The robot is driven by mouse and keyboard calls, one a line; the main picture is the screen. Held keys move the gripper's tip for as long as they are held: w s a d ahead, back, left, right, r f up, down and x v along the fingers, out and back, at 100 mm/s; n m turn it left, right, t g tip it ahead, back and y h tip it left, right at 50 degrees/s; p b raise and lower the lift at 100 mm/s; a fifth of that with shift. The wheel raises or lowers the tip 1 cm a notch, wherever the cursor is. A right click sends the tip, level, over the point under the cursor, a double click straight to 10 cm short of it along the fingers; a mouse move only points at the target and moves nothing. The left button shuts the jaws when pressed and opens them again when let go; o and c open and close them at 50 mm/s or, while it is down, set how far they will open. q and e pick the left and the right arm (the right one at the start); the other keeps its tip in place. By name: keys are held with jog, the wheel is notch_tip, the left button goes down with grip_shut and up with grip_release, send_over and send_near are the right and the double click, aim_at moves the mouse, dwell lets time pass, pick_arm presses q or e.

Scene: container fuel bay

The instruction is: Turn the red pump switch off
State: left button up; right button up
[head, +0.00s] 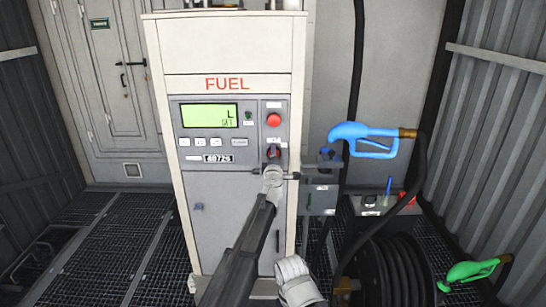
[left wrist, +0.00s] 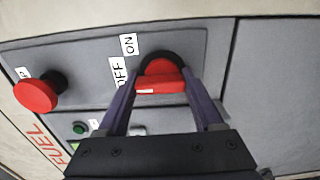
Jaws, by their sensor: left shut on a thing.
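The red pump switch (head: 273,152) is a rotary knob on the fuel pump's grey panel, below a round red button. In the left wrist view the knob (left wrist: 162,84) has a black collar. Its bar lies roughly level in that picture, with a white mark near the left end. The OFF label (left wrist: 119,72) and ON label (left wrist: 128,45) sit left and upper left of it. My left gripper (head: 272,163) is shut on the knob, one finger at each side; the fingers (left wrist: 163,92) partly hide the panel around it. My right gripper is not in view.
The red push button (head: 273,119) is just above the switch, with a small green button (head: 248,116) and the display (head: 209,115) to the left. A blue nozzle (head: 363,137) hangs to the right. A hose reel (head: 390,270) and a green nozzle (head: 467,271) are lower right.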

pick_arm(q)
jog(key=shift+w+d+r, duration=0.1)
jog(key=shift+w+d, duration=0.05)
jog(key=shift+d, duration=0.1)
jog(key=o, duration=1)
jog(key=shift+o, duration=0.9)
jog(key=shift+s+d+r, duration=0.1)
jog(key=shift+s+r, duration=0.05)
jog(key=shift+s, duration=0.05)
jog(key=shift+o, duration=0.9)
jog(key=shift+a, duration=0.2)
jog(key=shift+s, duration=0.15)
jog(key=s, duration=0.7)
jog(key=shift+s, duration=0.3)
